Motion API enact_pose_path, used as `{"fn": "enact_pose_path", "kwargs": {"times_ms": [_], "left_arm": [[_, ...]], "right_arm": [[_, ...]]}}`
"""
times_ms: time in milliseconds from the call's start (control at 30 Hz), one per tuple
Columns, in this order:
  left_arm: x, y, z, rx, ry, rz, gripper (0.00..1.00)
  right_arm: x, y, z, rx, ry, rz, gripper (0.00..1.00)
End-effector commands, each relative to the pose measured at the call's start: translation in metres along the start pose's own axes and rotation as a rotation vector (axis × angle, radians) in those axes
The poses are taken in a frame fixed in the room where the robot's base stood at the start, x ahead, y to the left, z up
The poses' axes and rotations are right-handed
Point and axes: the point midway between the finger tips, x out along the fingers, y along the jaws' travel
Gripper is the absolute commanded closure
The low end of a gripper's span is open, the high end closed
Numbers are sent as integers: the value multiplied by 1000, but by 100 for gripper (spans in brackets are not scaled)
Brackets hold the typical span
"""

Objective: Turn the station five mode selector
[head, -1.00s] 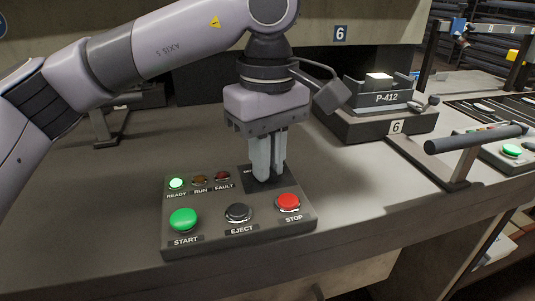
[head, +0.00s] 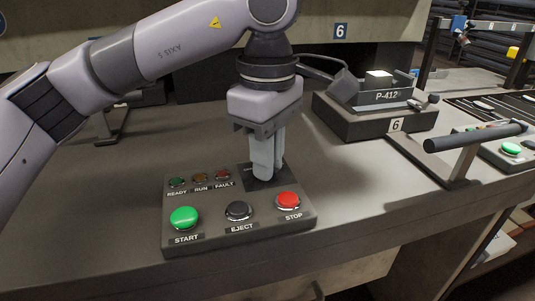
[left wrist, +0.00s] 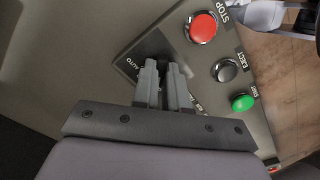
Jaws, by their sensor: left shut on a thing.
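The control panel (head: 180,244) stands on the bench in front of me, with a dark selector plate (head: 252,184) at its back right corner. My left gripper (head: 264,178) points down onto this plate, its fingers close together. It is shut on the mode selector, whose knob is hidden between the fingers. In the left wrist view, the fingers (left wrist: 164,66) cover the middle of the plate (left wrist: 131,62), and the word AUTO shows beside them. No station number five is readable. My right gripper is not in view.
The green START button (head: 184,217), black EJECT button (head: 239,210) and red STOP button (head: 288,201) sit just in front of the gripper. READY, RUN and FAULT lamps are to its left. A fixture marked P-412 (head: 392,96) and a bar handle (head: 475,138) stand to the right.

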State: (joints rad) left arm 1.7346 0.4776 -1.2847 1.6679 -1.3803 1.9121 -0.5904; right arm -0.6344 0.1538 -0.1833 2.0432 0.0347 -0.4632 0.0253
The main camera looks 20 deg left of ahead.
Motion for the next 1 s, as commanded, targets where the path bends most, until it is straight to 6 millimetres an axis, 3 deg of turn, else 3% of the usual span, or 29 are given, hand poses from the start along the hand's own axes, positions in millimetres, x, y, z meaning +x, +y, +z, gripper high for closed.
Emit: {"fn": "enact_pose_path", "kwargs": {"times_ms": [133,200,233,567,1000], "left_arm": [[-2,1,-1,-6,0,5,100],[-2,1,-1,-6,0,4,71],[-2,1,-1,-5,0,4,62],[-3,0,0,-2,0,2,62],[-66,0,0,-3,0,3,62]], "right_arm": [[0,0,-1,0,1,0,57],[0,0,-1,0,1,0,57],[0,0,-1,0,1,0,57],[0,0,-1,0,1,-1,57],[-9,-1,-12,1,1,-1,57]]}}
